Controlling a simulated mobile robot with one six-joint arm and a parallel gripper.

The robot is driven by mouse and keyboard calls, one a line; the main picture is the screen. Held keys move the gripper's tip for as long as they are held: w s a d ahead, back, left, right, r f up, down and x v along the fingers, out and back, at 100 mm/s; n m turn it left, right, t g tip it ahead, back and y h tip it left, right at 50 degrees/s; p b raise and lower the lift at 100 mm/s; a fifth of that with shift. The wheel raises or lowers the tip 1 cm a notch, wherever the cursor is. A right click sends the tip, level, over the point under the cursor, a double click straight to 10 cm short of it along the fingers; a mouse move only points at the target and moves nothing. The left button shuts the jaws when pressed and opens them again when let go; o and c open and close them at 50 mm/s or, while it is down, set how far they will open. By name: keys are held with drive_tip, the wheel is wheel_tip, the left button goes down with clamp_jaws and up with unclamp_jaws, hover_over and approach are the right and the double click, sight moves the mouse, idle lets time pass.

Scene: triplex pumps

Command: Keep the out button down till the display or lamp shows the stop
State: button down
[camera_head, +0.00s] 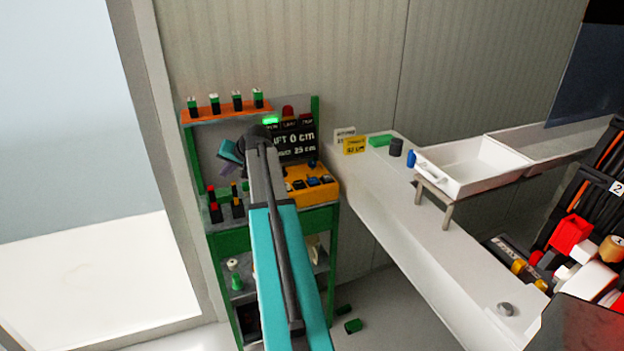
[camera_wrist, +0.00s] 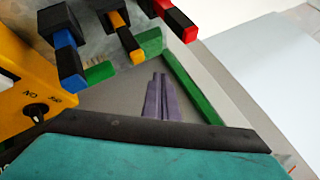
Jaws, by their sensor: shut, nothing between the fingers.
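The black display (camera_head: 295,142) on the green-framed stand reads "0 cm" in its large line, with "25 cm" below. Its left part is hidden behind my arm. A green lamp (camera_head: 270,119) is lit at its top left; a red dome (camera_head: 288,112) sits above. A yellow control box (camera_head: 318,193) with dark and blue buttons (camera_head: 312,181) lies below the display, partly behind my arm. I cannot tell which is the out button. The wrist view shows a yellow box (camera_wrist: 18,103) with a black ON/OFF knob (camera_wrist: 37,111). My gripper (camera_wrist: 159,76) is shut and empty, apart from the buttons.
Black levers with blue, yellow and red parts (camera_wrist: 125,38) stand near my gripper in the wrist view. An orange shelf (camera_head: 222,114) holds several green-and-black pieces. A white bench (camera_head: 400,215) with an open tray (camera_head: 475,165) runs right. Green blocks lie on the floor.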

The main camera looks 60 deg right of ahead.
drive_tip(key=s+d+r+m+h+p, duration=0.1)
drive_tip(key=s+d+r+m+h, duration=0.15)
drive_tip(key=s+d, duration=0.9)
wheel_tip(320, 180, up, 3)
drive_tip(key=m+g+h+p, duration=0.1)
drive_tip(key=m+h, duration=0.1)
hover_over(315, 181)
drive_tip(key=shift+r+y, duration=0.2)
drive_tip(key=shift+y, duration=0.05)
drive_tip(key=shift+f, duration=0.1)
drive_tip(key=shift+f+b, duration=2.15)
drive_tip(key=shift+f, duration=2.15)
drive_tip(key=shift+f, duration=0.2)
drive_tip(key=shift+f, duration=0.25)
